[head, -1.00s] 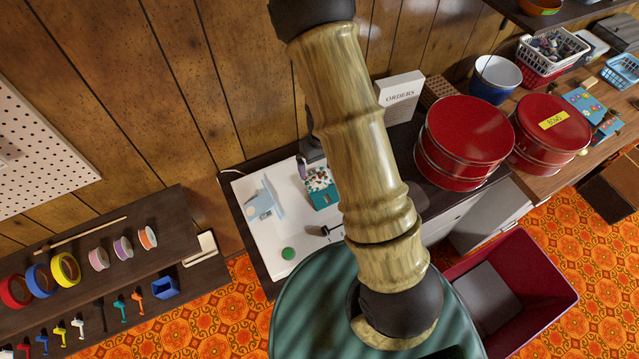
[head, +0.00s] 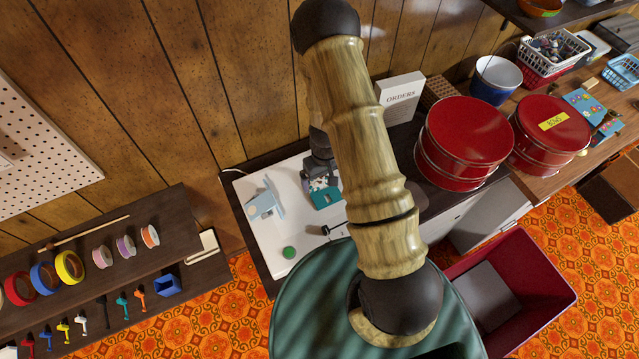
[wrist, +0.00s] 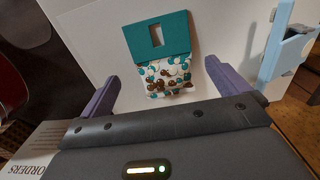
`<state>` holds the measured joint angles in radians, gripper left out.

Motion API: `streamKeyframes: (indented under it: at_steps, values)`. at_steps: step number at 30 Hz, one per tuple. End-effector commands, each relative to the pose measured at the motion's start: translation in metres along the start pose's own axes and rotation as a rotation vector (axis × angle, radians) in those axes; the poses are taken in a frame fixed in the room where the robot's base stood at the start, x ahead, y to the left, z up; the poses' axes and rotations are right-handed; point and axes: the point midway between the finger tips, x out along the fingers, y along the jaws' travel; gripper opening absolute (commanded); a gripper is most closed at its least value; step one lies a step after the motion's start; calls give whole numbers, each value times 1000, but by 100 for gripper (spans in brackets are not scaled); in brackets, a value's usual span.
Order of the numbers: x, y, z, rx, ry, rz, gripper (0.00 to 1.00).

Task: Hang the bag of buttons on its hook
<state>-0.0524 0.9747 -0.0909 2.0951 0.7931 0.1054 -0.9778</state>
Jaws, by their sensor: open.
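The bag of buttons (wrist: 168,78) has a teal header card with a slot and a clear pouch of teal, white and brown buttons. It lies on the white surface (head: 262,228) in the head view, where my gripper partly hides the bag (head: 326,198). My gripper (head: 321,178) is over the bag. In the wrist view my gripper (wrist: 160,72) is open, with one purple finger on each side of the bag and a gap to both. Small coloured hook-like pieces (head: 122,305) line a dark shelf at lower left; I cannot tell which is the bag's hook.
A light-blue holder (head: 263,203) and a green disc (head: 289,252) are on the white surface. An ORDERS box (head: 400,97) and red tins (head: 465,140) stand to the right. A pegboard (head: 40,150) is at left. A maroon bin (head: 540,285) is below right.

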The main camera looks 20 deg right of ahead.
Motion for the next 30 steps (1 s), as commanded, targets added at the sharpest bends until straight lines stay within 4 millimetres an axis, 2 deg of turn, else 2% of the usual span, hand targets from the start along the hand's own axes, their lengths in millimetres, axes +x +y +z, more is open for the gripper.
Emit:
streamKeyframes:
  at_steps: [13, 30]
  values:
    - [43, -5, -1, -11, -1, 0, 100]
    - [46, -3, -1, -8, 0, 0, 100]
